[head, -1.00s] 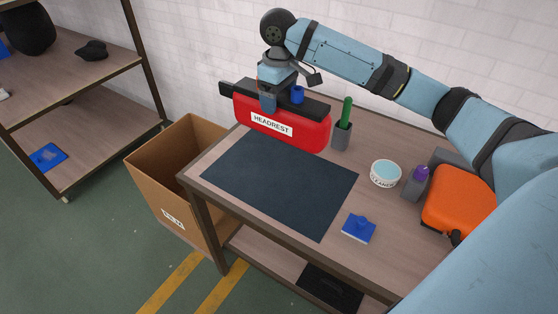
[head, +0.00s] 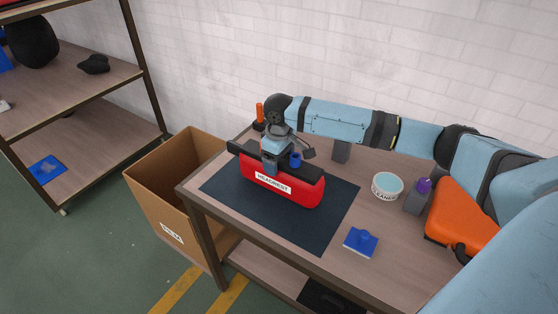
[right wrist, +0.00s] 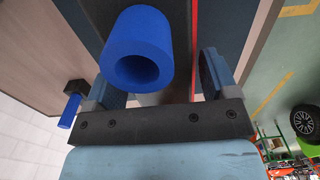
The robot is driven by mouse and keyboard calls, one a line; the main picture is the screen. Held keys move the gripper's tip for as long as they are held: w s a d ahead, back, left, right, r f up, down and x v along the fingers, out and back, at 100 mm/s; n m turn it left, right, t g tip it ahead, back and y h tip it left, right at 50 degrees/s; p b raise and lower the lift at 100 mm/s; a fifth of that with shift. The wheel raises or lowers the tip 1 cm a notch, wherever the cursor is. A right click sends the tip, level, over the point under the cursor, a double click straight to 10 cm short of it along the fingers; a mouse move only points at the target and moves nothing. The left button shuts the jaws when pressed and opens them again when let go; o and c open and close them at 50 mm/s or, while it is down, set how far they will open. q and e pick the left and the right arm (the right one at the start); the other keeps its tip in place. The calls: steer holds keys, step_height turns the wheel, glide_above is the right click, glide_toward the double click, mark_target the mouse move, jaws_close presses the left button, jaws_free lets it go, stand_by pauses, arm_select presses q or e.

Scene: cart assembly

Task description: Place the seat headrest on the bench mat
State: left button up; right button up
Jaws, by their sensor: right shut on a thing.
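The seat headrest (head: 285,187) is a red block with a black top and a white label reading HEADREST. It is over the dark bench mat (head: 310,228), and I cannot tell whether it touches the mat. My right gripper (head: 276,168) is shut on the headrest's top from above, beside a blue knob on it (head: 295,159). In the right wrist view the blue hollow cylinder (right wrist: 138,55) shows between the fingers, with the dark body behind it. The headrest hides the mat's middle and back. My left gripper is not in view.
An open cardboard box (head: 160,190) stands left of the bench. The mat's front is bare.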

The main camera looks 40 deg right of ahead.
stand_by(0.3)
steer(key=o, duration=1.5)
steer(key=shift+f, duration=0.1)
step_height(320, 180, up, 12)
steer(key=shift+r+p, duration=0.1)
steer(key=shift+p, duration=0.35)
